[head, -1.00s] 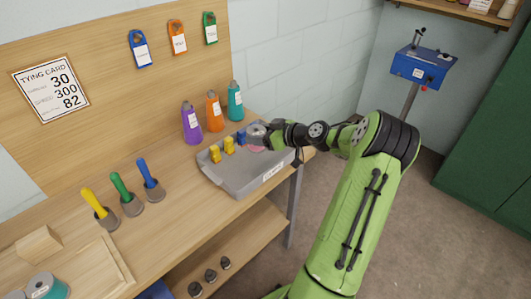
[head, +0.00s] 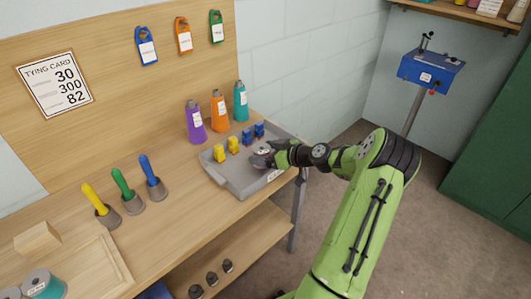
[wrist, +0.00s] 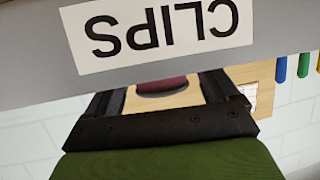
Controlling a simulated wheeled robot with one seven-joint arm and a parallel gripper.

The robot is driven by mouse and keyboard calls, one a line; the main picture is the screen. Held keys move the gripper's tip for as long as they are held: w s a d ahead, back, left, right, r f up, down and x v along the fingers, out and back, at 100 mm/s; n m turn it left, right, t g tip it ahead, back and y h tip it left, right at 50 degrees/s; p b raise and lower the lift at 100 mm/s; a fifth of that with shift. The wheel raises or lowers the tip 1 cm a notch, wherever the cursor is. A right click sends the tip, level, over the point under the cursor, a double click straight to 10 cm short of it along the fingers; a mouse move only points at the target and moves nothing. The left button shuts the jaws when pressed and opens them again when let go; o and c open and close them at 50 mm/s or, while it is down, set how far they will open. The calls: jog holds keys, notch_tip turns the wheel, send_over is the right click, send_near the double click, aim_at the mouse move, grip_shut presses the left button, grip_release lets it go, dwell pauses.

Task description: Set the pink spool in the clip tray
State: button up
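The grey clip tray (head: 238,188) stands at the right end of the bench. My gripper (head: 262,159) is low in its right part, with a pale round spool top (head: 263,150) at the fingers. In the wrist view, the dark pink side of the spool (wrist: 162,86) shows between the two fingers (wrist: 163,95), partly hidden by the tray's wall with its CLIPS label (wrist: 160,30). The fingers stand apart, but their tips are hidden behind that wall, so I cannot tell whether they press on the spool or whether it touches the tray floor.
Yellow clips (head: 220,153) and blue clips (head: 247,136) stand along the tray's back side. Three colored-handled tools (head: 122,184) stand in cups to the left.

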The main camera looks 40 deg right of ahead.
jog(key=shift+r, duration=0.15)
jog(key=p+v, duration=0.2)
jog(key=v, duration=1)
jog(key=w+a+r+n+g, duration=0.15)
jog(key=a+g, duration=0.25)
jog(key=a, duration=0.6)
jog(key=w+a+r+g, duration=0.1)
jog(key=a+r+g, duration=0.2)
jog(key=a, duration=0.7)
jog(key=s+a+r+m+h, duration=0.1)
jog(key=s+a+r+m, duration=0.1)
jog(key=s+a, duration=0.4)
jog(key=s+a+r+m+h, duration=0.2)
jog(key=s+a+r, duration=0.3)
jog(key=s, duration=0.7)
jog(key=shift+a, duration=0.85)
jog(key=shift+r+p, duration=0.1)
jog(key=shift+p, duration=0.2)
